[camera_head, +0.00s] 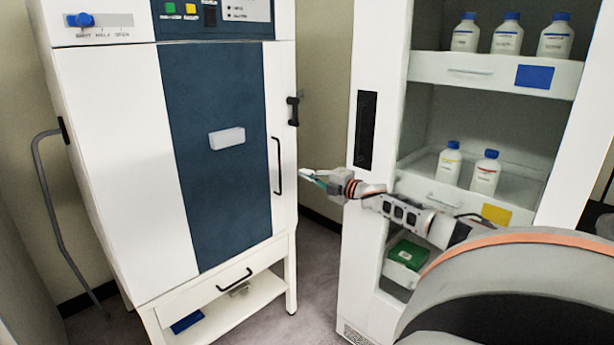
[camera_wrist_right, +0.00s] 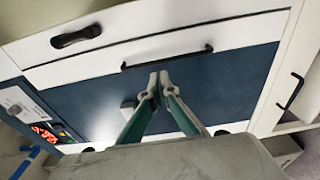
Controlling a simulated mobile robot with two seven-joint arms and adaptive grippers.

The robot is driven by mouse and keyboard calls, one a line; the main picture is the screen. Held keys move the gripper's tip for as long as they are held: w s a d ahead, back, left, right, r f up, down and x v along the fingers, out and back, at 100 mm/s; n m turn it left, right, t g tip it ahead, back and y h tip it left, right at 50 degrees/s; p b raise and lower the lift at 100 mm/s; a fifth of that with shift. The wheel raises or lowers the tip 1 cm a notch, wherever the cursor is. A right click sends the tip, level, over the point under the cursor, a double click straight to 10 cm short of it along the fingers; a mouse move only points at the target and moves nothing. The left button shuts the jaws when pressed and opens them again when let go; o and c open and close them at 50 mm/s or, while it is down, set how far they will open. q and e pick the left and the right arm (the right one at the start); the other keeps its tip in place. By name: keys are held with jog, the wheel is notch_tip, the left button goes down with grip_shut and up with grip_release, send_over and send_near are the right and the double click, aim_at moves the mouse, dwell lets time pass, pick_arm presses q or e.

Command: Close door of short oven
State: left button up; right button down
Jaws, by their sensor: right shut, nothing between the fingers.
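The oven (camera_head: 120,150) is a white cabinet at the left of the head view, with a dark blue front panel. Its door (camera_head: 215,110) looks flush with the body; I cannot tell whether it is fully shut. A long black door handle (camera_head: 278,165) runs upright near the door's right edge, and it also shows in the wrist view (camera_wrist_right: 167,58). A black latch (camera_head: 293,110) is on the right edge. My right gripper (camera_head: 306,173) is shut and empty, to the right of the handle, and its tips (camera_wrist_right: 158,80) appear just below the handle in the wrist view. My left gripper is not in view.
A white cabinet (camera_head: 365,200) with bottles on open shelves stands at the right. A drawer (camera_head: 225,285) with a black handle is under the oven. A bent grey bar (camera_head: 45,195) is at the oven's left side. Open floor (camera_head: 318,250) lies between oven and cabinet.

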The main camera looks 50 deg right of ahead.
jog(key=s, duration=1.2)
jog(key=shift+a, duration=0.3)
dwell(0.3)
jog(key=shift+f, duration=0.15)
